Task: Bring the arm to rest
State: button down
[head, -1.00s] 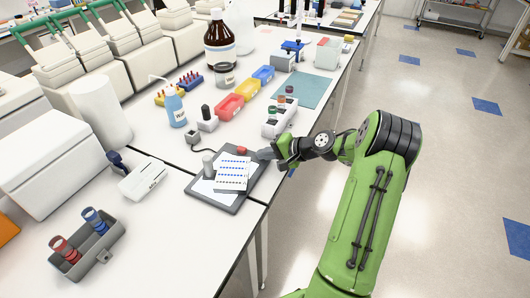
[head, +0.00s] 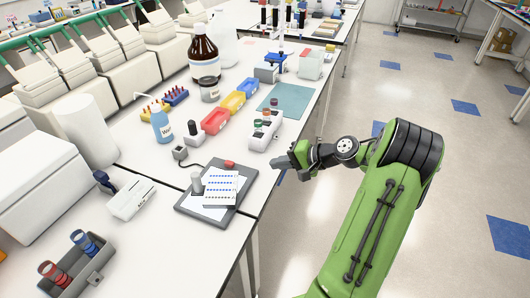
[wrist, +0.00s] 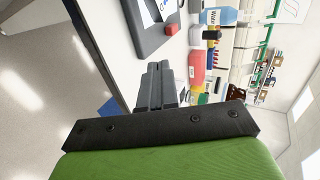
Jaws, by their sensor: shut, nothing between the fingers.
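My green arm reaches in from the lower right of the head view. My gripper (head: 276,163) is at the front edge of the white bench (head: 152,236), beside the dark grey pad (head: 228,213) that bears a white plate with blue marks (head: 221,187). In the wrist view my gripper's two grey fingers (wrist: 157,88) are together with nothing between them. The gripper appears apart from the pad.
A white rack with dark-capped tubes (head: 264,132) stands just behind my gripper. Red (head: 215,121) and yellow (head: 233,102) bins, a blue wash bottle (head: 161,124) and a brown bottle (head: 204,58) stand further back. Open floor (head: 445,190) lies to the right.

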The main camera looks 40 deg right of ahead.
jog(key=s+a+r+n+g+h+p, duration=0.1)
jog(key=s+a+r+n+g+h, duration=0.2)
jog(key=a, duration=0.5)
jog(key=a+r+n+g+p, duration=0.15)
jog(key=a+r+n, duration=0.3)
jog(key=a, duration=0.45)
jog(key=s+a+r+n+h, duration=0.1)
jog(key=s+a+r+n, duration=0.1)
jog(key=s, duration=0.7)
jog(key=s+a+r+n+h+p, duration=0.1)
jog(key=s+a+r, duration=0.3)
jog(key=s, duration=0.5)
jog(key=shift+s+a+r+n+h, duration=0.2)
jog(key=shift+a+r+n+h, duration=0.2)
jog(key=shift+r+n+h, duration=0.25)
